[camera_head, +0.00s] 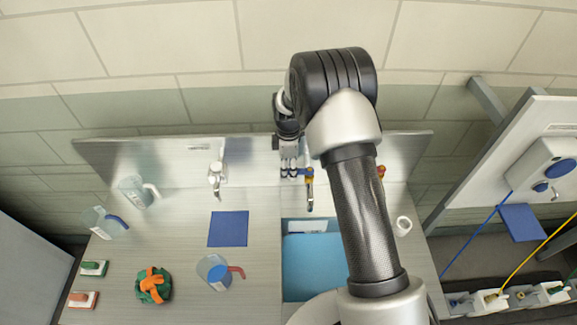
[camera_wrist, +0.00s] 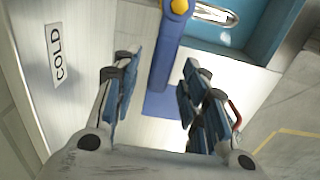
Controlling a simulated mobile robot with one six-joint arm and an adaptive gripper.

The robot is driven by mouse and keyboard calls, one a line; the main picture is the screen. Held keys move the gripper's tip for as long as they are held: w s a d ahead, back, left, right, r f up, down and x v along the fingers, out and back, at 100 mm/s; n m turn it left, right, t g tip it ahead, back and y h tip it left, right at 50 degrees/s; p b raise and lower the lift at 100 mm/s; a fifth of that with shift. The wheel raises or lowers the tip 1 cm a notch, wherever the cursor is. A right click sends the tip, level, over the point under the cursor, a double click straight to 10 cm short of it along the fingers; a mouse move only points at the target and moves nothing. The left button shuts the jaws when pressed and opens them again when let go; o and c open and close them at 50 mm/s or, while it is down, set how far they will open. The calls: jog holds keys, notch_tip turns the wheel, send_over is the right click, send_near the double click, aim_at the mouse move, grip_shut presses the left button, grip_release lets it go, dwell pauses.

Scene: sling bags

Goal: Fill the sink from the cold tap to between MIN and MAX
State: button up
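The sink (camera_head: 284,275) has a light blue interior; I cannot tell whether water stands in it. A small white label (camera_head: 305,226) on its back wall is too small to read. Above it is a metal tap spout (camera_head: 310,195); no stream is visible. My gripper (camera_head: 291,165) is at the backboard by the blue cold tap lever. In the wrist view, my gripper (camera_wrist: 160,75) is open, its fingers on either side of the blue lever (camera_wrist: 163,60) with a yellow cap (camera_wrist: 180,6). A COLD label (camera_wrist: 57,55) is to the left. My arm hides part of the sink.
Left of the sink are a blue mat (camera_head: 228,229), a second tap (camera_head: 216,178), a jug with a red handle (camera_head: 212,270) and a green-orange bundle (camera_head: 153,286). A red tap handle (camera_head: 381,171) shows right of my arm. A white ring (camera_head: 404,224) lies right.

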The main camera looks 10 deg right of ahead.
jog(key=shift+c, duration=0.6)
grip_shut()
